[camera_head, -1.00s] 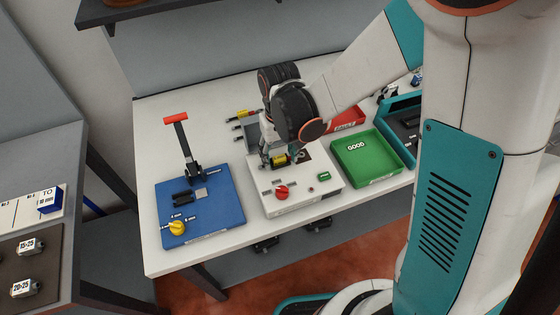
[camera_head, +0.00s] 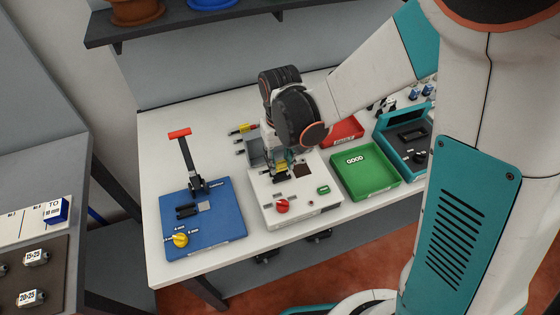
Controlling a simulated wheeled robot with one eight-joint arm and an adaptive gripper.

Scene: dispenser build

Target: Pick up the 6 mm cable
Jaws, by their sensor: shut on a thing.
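My gripper (camera_head: 282,168) is at the back left part of the white box with the red knob (camera_head: 290,195), pointing down. It is shut on a small yellow-banded cable piece (camera_head: 281,164), mostly hidden by the fingers and wrist. I cannot read its size, nor tell whether it touches the box top. Another yellow-banded piece (camera_head: 242,129) lies at the grey holder (camera_head: 256,150) at the back left, beside darker pieces.
A green GOOD tray (camera_head: 365,172), a red tray (camera_head: 343,132) and a teal case (camera_head: 405,140) are right. The white table (camera_head: 160,165) is clear at the back left.

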